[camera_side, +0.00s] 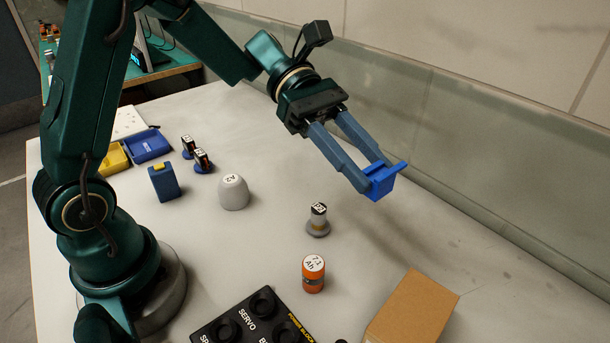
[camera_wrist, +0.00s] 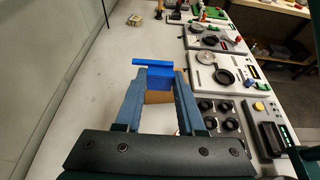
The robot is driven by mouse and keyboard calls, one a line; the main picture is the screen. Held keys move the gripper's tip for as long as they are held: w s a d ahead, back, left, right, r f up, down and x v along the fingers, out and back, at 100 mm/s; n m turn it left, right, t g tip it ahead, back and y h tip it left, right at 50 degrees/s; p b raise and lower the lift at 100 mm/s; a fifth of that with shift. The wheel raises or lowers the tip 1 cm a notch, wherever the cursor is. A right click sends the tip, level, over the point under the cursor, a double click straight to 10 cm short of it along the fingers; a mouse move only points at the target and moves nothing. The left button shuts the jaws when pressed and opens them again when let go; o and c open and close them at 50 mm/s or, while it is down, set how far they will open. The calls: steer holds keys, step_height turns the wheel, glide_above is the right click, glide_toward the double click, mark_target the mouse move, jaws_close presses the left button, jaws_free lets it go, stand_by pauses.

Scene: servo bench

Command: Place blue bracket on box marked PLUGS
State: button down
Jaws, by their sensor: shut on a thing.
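The blue bracket (camera_side: 384,181) is between the fingertips of my gripper (camera_side: 370,177), which is shut on it and holds it well above the table. In the wrist view the bracket (camera_wrist: 160,75) shows between the two finger ends, with a long flat bar across its far side. A plain brown cardboard box (camera_side: 412,310) stands at the bottom right of the side view, below the bracket and apart from it. Part of it shows behind the bracket in the wrist view (camera_wrist: 158,97). No PLUGS marking is readable on it; I cannot tell if it is the marked box.
An orange cylinder (camera_side: 313,277) and a small grey-based part (camera_side: 318,222) stand left of the box. A black servo panel (camera_side: 255,322) lies at the front. A grey dome (camera_side: 233,192) and blue container (camera_side: 164,183) stand farther left. A wall (camera_side: 480,165) borders the table.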

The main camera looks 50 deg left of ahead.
glide_above(397, 305)
step_height(397, 305, down, 7)
steer(key=shift+r, duration=0.15)
steer(key=shift+f, duration=2.05)
steer(key=shift+f, duration=0.1)
steer(key=c, duration=0.5)
jaws_free()
